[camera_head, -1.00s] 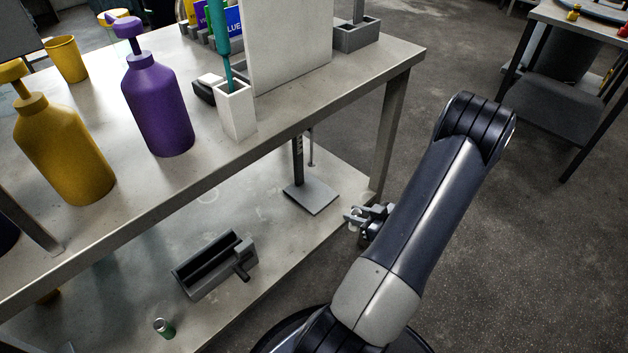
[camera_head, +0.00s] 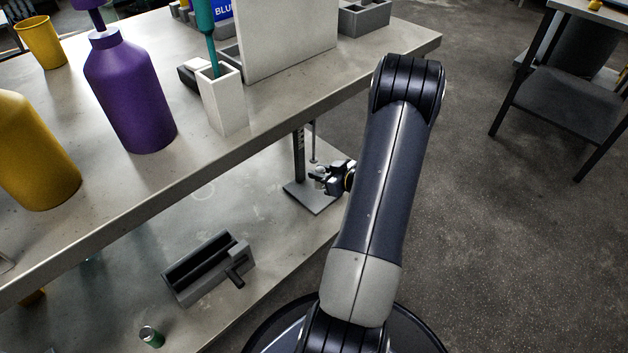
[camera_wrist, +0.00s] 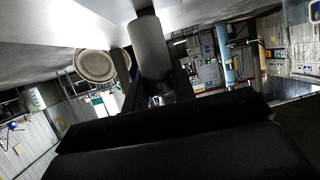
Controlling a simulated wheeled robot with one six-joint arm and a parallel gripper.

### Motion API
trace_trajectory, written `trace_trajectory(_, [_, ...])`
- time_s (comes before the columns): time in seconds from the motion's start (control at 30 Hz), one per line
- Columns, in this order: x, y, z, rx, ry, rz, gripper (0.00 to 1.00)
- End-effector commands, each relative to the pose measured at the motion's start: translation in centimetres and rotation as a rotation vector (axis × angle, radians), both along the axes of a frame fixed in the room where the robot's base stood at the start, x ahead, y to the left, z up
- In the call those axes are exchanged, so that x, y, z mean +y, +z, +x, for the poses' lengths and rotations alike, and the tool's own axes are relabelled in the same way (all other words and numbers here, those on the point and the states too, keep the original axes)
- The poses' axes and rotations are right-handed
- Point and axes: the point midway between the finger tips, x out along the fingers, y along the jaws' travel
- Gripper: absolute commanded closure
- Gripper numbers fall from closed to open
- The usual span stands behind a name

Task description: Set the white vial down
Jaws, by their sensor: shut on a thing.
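My gripper (camera_head: 322,180) reaches under the table top from the right, above the base plate (camera_head: 318,202) of the disperser stand on the lower shelf. It is shut on a small pale thing, taken as the white vial (camera_head: 320,170), mostly hidden by the fingers. The vial is close to the stand's thin hanging rod (camera_head: 313,142); I cannot tell whether they touch. In the wrist view a round pale disc with a rim (camera_wrist: 95,65) shows beside a grey cylinder (camera_wrist: 150,48); I cannot tell which parts these are.
The stand's dark post (camera_head: 299,155) is just left of my gripper, with the table top (camera_head: 290,125) above. A grey trough-like holder (camera_head: 208,268) and a small green-sided can (camera_head: 151,336) are on the shelf. Bottles and a white holder (camera_head: 225,105) stand on top.

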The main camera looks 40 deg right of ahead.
Motion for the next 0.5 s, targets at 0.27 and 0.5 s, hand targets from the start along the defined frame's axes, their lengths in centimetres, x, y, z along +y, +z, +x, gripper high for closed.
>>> trace_trajectory(0.27, [0.4, -0.3, 2.6, 0.001, -0.001, 0.002, 1.0])
trace_trajectory(0.5, [0.4, -3.3, 2.6, 0.001, -0.001, 0.003, 1.0])
